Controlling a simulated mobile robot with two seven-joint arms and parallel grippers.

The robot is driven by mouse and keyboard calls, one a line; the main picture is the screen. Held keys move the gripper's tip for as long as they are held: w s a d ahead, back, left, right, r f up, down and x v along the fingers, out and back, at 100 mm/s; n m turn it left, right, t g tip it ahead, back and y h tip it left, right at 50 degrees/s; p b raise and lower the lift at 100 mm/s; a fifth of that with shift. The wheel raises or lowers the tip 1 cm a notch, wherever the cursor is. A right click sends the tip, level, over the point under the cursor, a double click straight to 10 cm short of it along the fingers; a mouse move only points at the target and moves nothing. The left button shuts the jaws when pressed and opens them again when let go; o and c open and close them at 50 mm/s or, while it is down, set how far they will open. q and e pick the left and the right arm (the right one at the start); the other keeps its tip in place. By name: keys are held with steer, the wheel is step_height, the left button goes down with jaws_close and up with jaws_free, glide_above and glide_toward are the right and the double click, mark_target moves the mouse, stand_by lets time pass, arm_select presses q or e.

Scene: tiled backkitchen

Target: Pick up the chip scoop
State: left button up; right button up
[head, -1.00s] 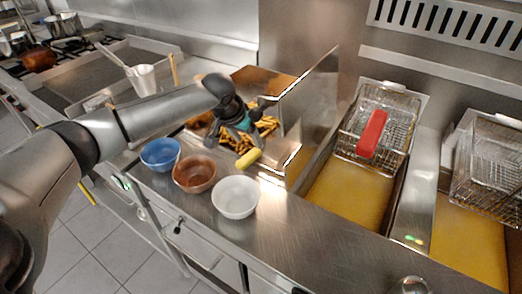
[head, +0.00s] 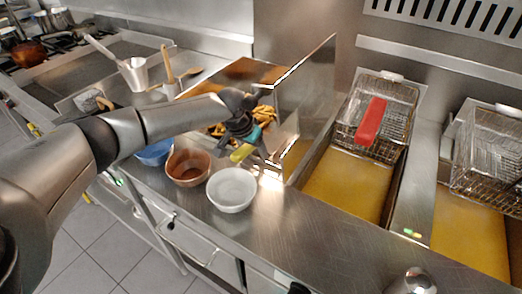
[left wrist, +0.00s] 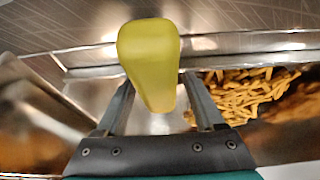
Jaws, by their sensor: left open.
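The chip scoop shows as a yellow handle (head: 242,153) sticking out of the chip bay toward the counter's front edge. In the left wrist view its yellow handle (left wrist: 150,55) is large and close, running down between my fingers. Its metal part is mostly hidden by the handle and my gripper. My left gripper (head: 250,149) is right over the handle in the head view. In the left wrist view the left gripper (left wrist: 156,82) is open, one finger on each side of the handle, with gaps visible. My right gripper is not in view.
A blue bowl (head: 155,153), a brown bowl (head: 187,167) and a white bowl (head: 231,190) stand close in front. Fryers with a red-handled basket (head: 371,122) are at right.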

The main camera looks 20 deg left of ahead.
arm_select(q)
steer(key=shift+c, duration=0.2)
jaws_close()
stand_by(0.4)
stand_by(0.9)
